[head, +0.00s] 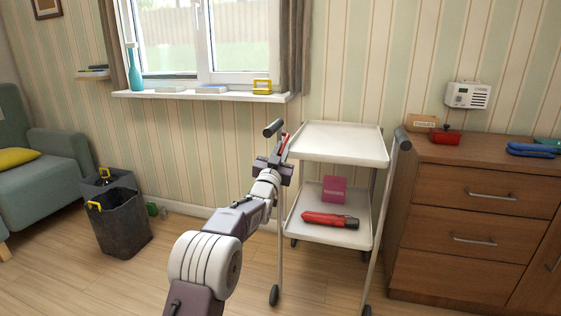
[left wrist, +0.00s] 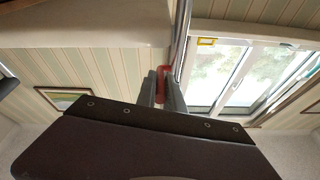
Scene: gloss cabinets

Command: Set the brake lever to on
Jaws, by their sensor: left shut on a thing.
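The red brake lever (head: 286,144) is on the left side of the white two-shelf trolley (head: 337,143), just under the dark handle grip (head: 273,128). My left gripper (head: 280,156) reaches up to it from the front. In the left wrist view the gripper's fingers (left wrist: 161,92) are shut on the red lever (left wrist: 161,74), next to the trolley's metal upright (left wrist: 182,38). The fingers hide part of the lever, and I cannot tell its setting. My right gripper is in neither view.
The trolley's lower shelf holds a pink box (head: 334,189) and a red object (head: 330,220). A wooden chest of drawers (head: 475,225) stands close on the right. Two dark bins (head: 120,222) and a green sofa (head: 40,180) are on the left. Floor between bins and trolley is mostly clear.

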